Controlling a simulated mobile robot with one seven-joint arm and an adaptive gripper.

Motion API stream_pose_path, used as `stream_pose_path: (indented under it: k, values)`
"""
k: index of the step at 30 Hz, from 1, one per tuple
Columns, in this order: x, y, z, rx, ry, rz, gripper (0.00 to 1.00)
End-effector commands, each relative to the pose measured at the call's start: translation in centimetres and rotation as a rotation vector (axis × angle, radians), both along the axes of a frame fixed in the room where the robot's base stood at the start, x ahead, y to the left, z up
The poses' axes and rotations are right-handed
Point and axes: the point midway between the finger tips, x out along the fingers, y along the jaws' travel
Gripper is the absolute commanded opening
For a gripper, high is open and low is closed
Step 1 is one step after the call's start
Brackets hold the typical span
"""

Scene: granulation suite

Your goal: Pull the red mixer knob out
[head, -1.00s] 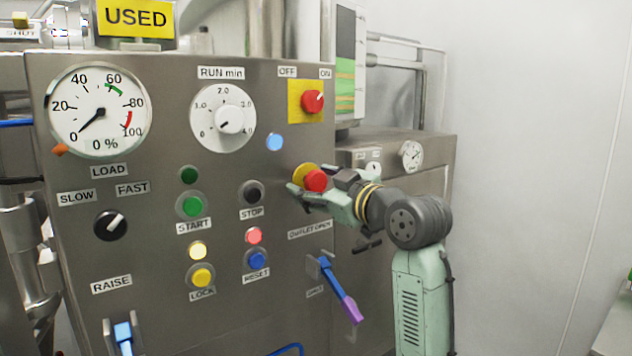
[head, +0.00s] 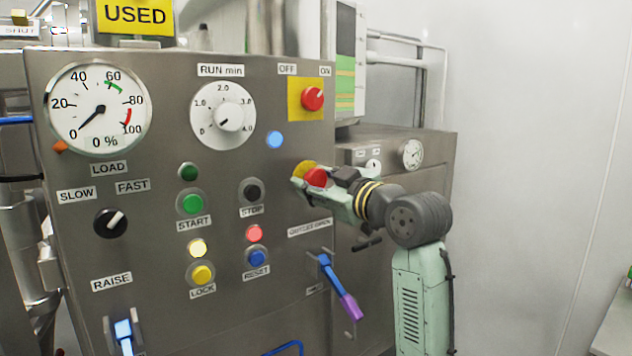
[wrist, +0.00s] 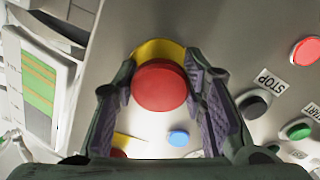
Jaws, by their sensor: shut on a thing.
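The red mixer knob (head: 316,177) is a round mushroom-shaped head on a yellow backing (head: 303,168), on the right part of the grey control panel. In the wrist view the red knob (wrist: 160,86) sits between my two fingers, with the yellow backing (wrist: 157,47) showing behind it. My gripper (head: 315,184) is shut on the knob, with a finger on either side of it. In the wrist view my gripper (wrist: 160,92) partly frames the knob. The exact contact of the fingertips is partly hidden.
A red OFF/ON rotary switch (head: 312,99) on a yellow plate is above the knob. A black STOP button (head: 251,192) lies to the left. A blue lever with a purple end (head: 340,288) sticks out below. Free room lies right of the machine.

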Motion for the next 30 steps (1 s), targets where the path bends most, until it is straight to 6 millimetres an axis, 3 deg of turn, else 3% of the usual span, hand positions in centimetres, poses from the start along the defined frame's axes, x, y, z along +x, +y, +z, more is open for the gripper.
stream_pose_path:
  k: [19, 20, 30]
  values:
    - [-1.2, -0.9, -0.1, -0.001, 0.001, 0.000, 0.00]
    - [-1.2, -0.9, -0.1, -0.001, 0.001, 0.000, 0.39]
    - [-1.2, -0.8, 0.0, -0.002, 0.001, 0.000, 0.59]
